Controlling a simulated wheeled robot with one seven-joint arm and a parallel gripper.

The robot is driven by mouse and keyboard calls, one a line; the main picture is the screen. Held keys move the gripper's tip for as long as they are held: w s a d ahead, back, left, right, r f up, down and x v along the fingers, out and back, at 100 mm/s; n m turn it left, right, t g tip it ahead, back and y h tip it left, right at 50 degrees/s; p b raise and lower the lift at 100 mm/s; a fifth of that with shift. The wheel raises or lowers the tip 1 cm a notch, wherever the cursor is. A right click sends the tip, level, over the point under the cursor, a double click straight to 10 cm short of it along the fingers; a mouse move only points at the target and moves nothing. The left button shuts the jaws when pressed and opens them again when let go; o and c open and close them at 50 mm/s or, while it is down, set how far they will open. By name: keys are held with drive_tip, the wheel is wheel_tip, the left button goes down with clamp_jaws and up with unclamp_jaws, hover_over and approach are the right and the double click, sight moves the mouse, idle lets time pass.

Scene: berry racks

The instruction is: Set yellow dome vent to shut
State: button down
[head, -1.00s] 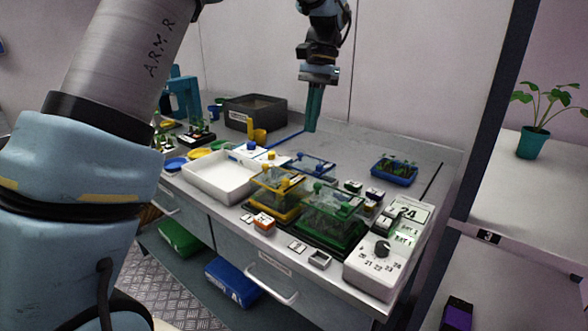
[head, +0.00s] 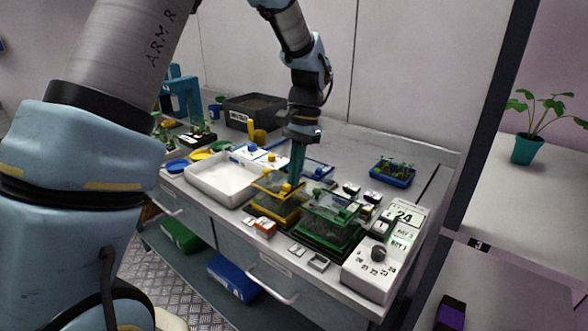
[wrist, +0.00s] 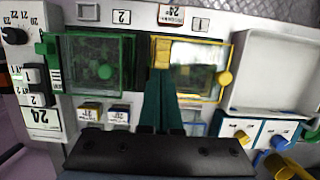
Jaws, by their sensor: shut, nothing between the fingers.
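The yellow dome (head: 277,207) is a clear box with a yellow frame on the bench, left of the green dome. In the wrist view its frame (wrist: 203,101) has a yellow block, seemingly the vent piece (wrist: 162,52), on its left edge and a round yellow knob (wrist: 225,78) at its right. My gripper (head: 297,180) points down over the dome's right side with its teal fingers together and empty. In the wrist view the fingertips (wrist: 161,72) reach the block's near end; I cannot tell whether they touch. Whether the vent is open or shut is unclear.
The green dome (head: 332,232) stands close by on the right. A white tray (head: 208,186) is at the left. The dial box (head: 372,268) is at the front right. A blue tray of seedlings (head: 392,172) and a dark bin (head: 228,107) stand farther back.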

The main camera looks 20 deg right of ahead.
drive_tip(key=shift+s+a, duration=0.1)
drive_tip(key=shift+a, duration=0.1)
drive_tip(key=shift+s+a, duration=0.45)
drive_tip(key=shift+a, duration=0.3)
drive_tip(key=b+v, duration=0.2)
drive_tip(key=v, duration=0.9)
drive_tip(key=w+a+f+n+h, duration=0.1)
drive_tip(key=a+f+n, duration=0.15)
drive_tip(key=a, duration=0.45)
drive_tip(key=w+a+f+n+h, duration=0.1)
drive_tip(key=w+a+f+n, duration=0.15)
drive_tip(key=a, duration=0.45)
drive_tip(key=s+a+f+n+t, duration=0.1)
drive_tip(key=s+a+f+n, duration=0.2)
drive_tip(key=a, duration=0.5)
drive_tip(key=s+a+f+n+t, duration=0.2)
drive_tip(key=s+a+f+n, duration=0.1)
drive_tip(key=a, duration=0.6)
drive_tip(key=shift+s+h, duration=0.3)
drive_tip(key=shift+s, duration=0.45)
drive_tip(key=shift+a+f, duration=0.15)
